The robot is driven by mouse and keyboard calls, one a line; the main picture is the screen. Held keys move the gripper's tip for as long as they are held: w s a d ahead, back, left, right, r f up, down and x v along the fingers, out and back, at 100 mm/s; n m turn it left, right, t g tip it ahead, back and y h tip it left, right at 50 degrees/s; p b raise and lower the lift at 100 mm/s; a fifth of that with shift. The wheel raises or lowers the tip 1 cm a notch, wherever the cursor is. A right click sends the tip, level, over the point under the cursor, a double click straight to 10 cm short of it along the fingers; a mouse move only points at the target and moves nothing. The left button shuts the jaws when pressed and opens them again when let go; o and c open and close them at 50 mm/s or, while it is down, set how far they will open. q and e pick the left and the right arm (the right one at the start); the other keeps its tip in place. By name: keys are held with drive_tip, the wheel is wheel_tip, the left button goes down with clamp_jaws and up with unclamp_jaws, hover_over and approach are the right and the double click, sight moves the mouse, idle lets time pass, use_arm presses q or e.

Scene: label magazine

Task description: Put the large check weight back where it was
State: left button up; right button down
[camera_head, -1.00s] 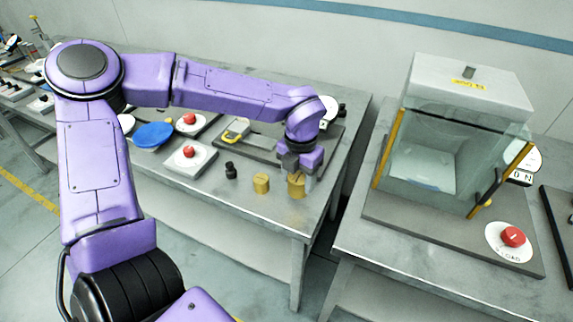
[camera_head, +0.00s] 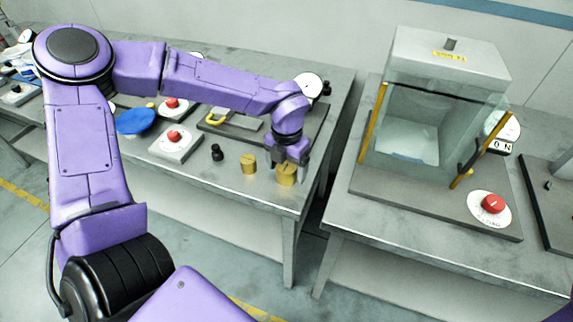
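The large brass check weight (camera_head: 286,177) is at the front right of the left table, near its corner. My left gripper (camera_head: 290,162) points down over it with its fingers at the weight's top, and appears shut on it. I cannot tell whether the weight's base touches the table. A smaller brass weight (camera_head: 249,163) stands to its left, and a small black weight (camera_head: 217,152) stands farther left. My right gripper is not in view.
A glass-walled balance case (camera_head: 435,110) stands on the right table, with a red button (camera_head: 493,203) in front. A gap separates the tables.

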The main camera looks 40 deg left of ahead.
sight(286, 166)
use_arm(q)
wheel_tip(286, 166, up, 12)
drive_tip(key=shift+r+b, duration=0.2)
drive_tip(key=shift+b, duration=0.2)
drive_tip(key=shift+a, duration=0.1)
